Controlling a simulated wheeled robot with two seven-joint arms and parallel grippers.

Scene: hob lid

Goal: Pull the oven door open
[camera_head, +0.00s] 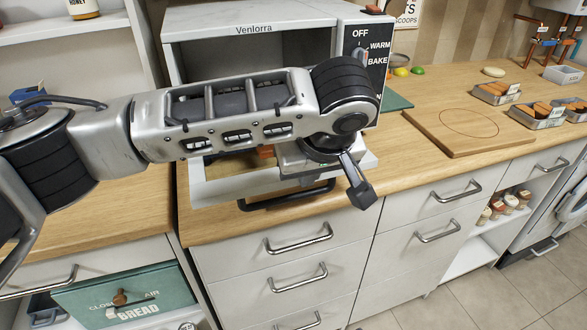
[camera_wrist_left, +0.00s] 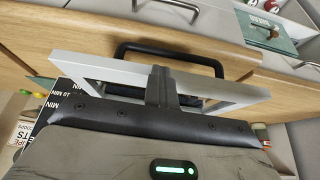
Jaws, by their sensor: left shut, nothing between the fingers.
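The Venlorra oven (camera_head: 248,28) stands on the wooden counter. Its pale-framed door (camera_head: 222,192) is swung down and out, well open, reaching toward the counter's front edge. The black bar handle (camera_head: 288,199) is on the door's outer edge; it also shows in the left wrist view (camera_wrist_left: 172,47). My left gripper (camera_head: 362,194) is shut and empty, near the right side of the lowered door, apart from the handle. In the left wrist view its closed fingers (camera_wrist_left: 161,86) appear over the door frame (camera_wrist_left: 85,68). My left arm hides much of the oven opening. My right gripper is out of view.
The control panel (camera_head: 366,60) is on the oven's right. A cutting board (camera_head: 468,125) and several small trays (camera_head: 497,93) lie on the counter to the right. Drawers with metal handles (camera_head: 298,238) are below. A green bread box (camera_head: 130,297) sits lower left.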

